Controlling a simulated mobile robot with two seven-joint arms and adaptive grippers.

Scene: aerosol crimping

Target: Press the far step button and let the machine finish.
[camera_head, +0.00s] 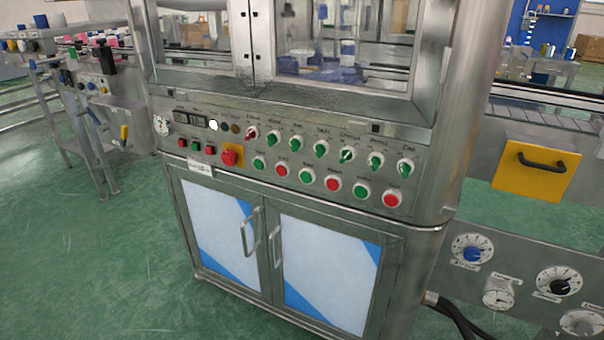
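The crimping machine's steel control panel (300,200) faces me in the middle of the head view. Its lower row alternates green and red round push buttons, from a green button (259,163) on the left to a red button (392,199) at the right end. Above them runs a row of rotary switches, mostly green, such as the rightmost switch (404,168). A red mushroom button (230,156) sits on a yellow plate, with small buttons to its left. The labels are too small to read, so I cannot tell which is the far step button. Neither gripper is in view.
Glazed doors (330,40) stand above the panel and cabinet doors with handles (330,280) below it. A yellow drawer front (540,165) and a panel of dials (520,280) are at the right. Green floor (90,270) is clear at the lower left.

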